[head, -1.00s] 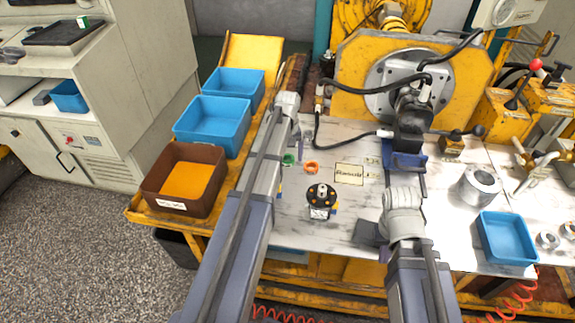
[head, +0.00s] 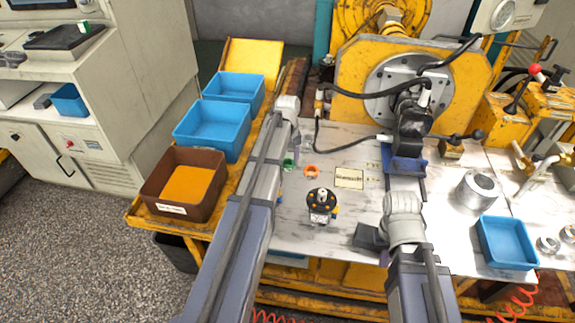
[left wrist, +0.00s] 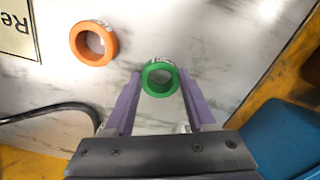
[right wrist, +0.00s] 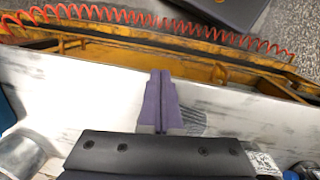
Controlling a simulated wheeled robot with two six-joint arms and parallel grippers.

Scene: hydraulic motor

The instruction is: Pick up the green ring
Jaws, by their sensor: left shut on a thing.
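The green ring (left wrist: 160,93) lies between the two purple fingers of my left gripper (left wrist: 160,82) in the left wrist view. The fingers are shut on it from both sides, and it is at or very near the light worktop. In the head view the green ring (head: 289,166) shows just beside my left arm, partly hidden by it. My right gripper (right wrist: 161,76) is shut and empty in the right wrist view, its purple fingers together above the worktop's front part.
An orange ring (left wrist: 78,44) lies close to the green one. A black round part (head: 321,205) stands nearby on the worktop. Blue bins (head: 211,129) and a brown bin (head: 160,204) stand to the left, another blue bin (head: 508,240) at right. A hose crosses behind.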

